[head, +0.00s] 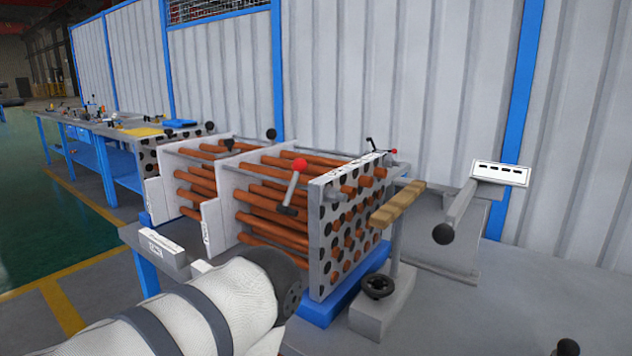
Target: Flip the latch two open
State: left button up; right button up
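A grey lever with a black ball (443,234) slants down at the right beside a label plate (500,173). I cannot tell which is latch two. My white arm crosses the lower left; neither gripper shows.
A labelled grey bracket (160,245) juts out at the front left. A wooden-topped stand with a black handwheel (378,286) is right of the shell. A blue workbench (90,150) runs back left. The grey tabletop (470,310) is largely clear at lower right.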

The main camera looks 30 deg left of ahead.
aim_at(228, 142)
jog(key=u, duration=1.45)
jog(key=j+z, duration=0.1)
jog(key=j, duration=0.1)
